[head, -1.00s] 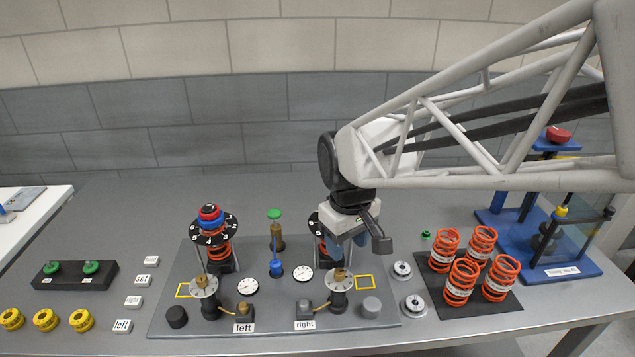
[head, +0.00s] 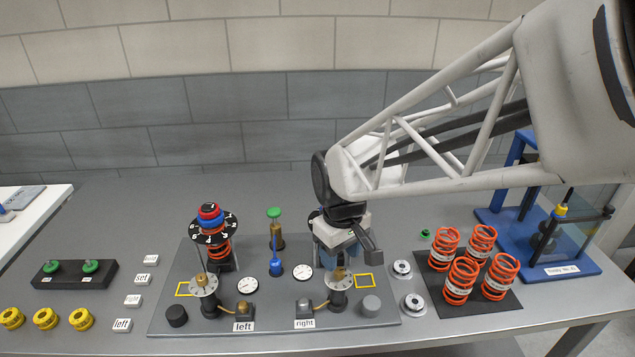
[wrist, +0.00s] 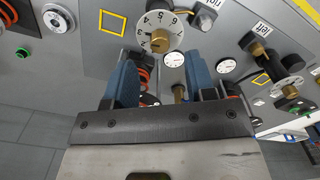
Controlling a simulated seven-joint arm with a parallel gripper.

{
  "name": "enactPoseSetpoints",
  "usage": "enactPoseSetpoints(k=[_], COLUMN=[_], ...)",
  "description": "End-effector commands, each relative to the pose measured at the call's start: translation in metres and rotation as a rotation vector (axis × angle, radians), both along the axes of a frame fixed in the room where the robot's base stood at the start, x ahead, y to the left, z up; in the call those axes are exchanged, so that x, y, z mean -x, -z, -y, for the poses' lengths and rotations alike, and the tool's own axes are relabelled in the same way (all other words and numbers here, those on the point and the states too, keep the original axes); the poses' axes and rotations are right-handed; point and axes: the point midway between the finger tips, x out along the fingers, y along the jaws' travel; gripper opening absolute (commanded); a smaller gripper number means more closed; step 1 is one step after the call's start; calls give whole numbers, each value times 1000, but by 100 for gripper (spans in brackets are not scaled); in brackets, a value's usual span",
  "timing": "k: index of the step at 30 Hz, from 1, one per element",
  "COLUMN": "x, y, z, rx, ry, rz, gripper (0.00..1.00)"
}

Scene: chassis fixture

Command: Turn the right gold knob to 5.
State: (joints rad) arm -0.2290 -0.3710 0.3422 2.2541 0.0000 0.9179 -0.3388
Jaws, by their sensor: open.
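The right gold knob (head: 340,272) stands on a white numbered dial (head: 330,284) on a black post, behind the "right" label (head: 305,324). The wrist view shows the gold knob (wrist: 160,40) at the middle of its dial (wrist: 151,23), with digits around the rim. Which digit it is set to is too small to tell. My gripper (head: 343,256) is just above and behind the knob in the head view. In the wrist view my gripper (wrist: 161,64) has its two blue fingers apart, with the knob beyond their tips and roughly between them. Nothing is held.
The left gold knob (head: 201,279) stands on a similar dial. A gauge (head: 303,272), a blue-handled valve (head: 276,267) and a grey cap (head: 371,306) are near the right post. Orange springs (head: 462,281) stand farther right.

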Motion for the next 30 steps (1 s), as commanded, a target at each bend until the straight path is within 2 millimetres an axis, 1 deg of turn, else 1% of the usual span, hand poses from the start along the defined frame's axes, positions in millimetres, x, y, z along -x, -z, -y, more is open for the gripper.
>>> enactPoseSetpoints(k=[1, 6, 10, 15, 23, 24, 26, 30], x=[0, 0, 0, 0, 0, 0, 0, 0], y=[7, 26, 38, 44, 44, 44, 44, 44], z=[0, 0, 0, 0, 0, 0, 0, 0], rx=[1, 0, 0, -1, -1, -1, -1, -1], ry=[0, 0, 0, 0, 0, 0, 0, 0], rz=[-1, 0, 0, 1, 1, 1, 1, 1], gripper=[50, 50, 50, 50, 50, 47, 38, 17])
